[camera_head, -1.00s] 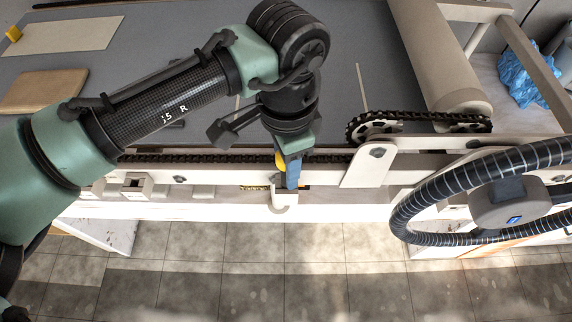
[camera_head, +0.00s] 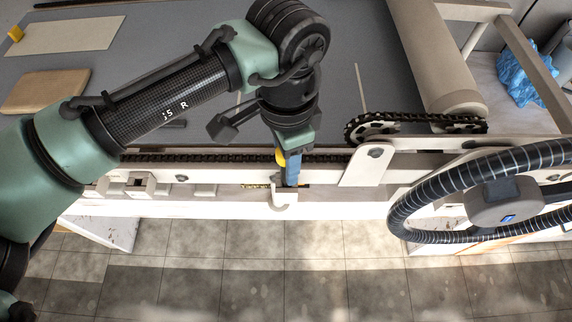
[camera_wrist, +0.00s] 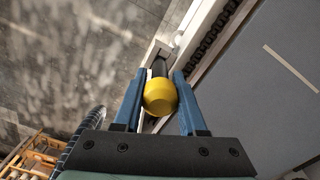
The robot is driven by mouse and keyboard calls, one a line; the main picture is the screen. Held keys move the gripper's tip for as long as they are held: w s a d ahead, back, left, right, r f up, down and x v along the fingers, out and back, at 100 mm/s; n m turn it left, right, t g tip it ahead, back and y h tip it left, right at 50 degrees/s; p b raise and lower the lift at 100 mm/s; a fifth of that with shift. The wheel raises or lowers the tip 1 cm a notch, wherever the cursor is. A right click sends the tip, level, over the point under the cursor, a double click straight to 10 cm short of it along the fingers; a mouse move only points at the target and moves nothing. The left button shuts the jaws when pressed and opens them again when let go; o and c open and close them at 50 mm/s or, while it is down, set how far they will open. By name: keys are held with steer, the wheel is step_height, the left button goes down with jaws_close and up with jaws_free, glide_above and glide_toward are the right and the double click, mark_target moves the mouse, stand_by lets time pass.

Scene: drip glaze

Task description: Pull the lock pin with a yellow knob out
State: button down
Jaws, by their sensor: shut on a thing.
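The yellow knob (camera_wrist: 160,97) of the lock pin sits between the two blue fingers of my gripper (camera_wrist: 160,92) in the wrist view. My gripper is shut on it. A dark shaft (camera_wrist: 159,67) runs from the knob toward the white bracket at the rail. In the head view a sliver of the yellow knob (camera_head: 280,158) shows beside the blue finger of my gripper (camera_head: 292,172), which points down at the white bracket (camera_head: 284,198) on the machine's front rail. The other finger and most of the pin are hidden there.
A dark chain (camera_head: 215,158) runs along the rail to a sprocket (camera_head: 374,129) at the right. A ribbed black hose loop (camera_head: 412,200) hangs at the right. The grey bed (camera_head: 190,60) lies behind the rail. Tiled floor (camera_head: 255,265) is clear in front.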

steer(key=shift+r, duration=0.1)
steer(key=shift+r+p, duration=2.15)
steer(key=shift+r, duration=0.1)
steer(key=shift+r+p, duration=1.4)
steer(key=shift+p, duration=0.1)
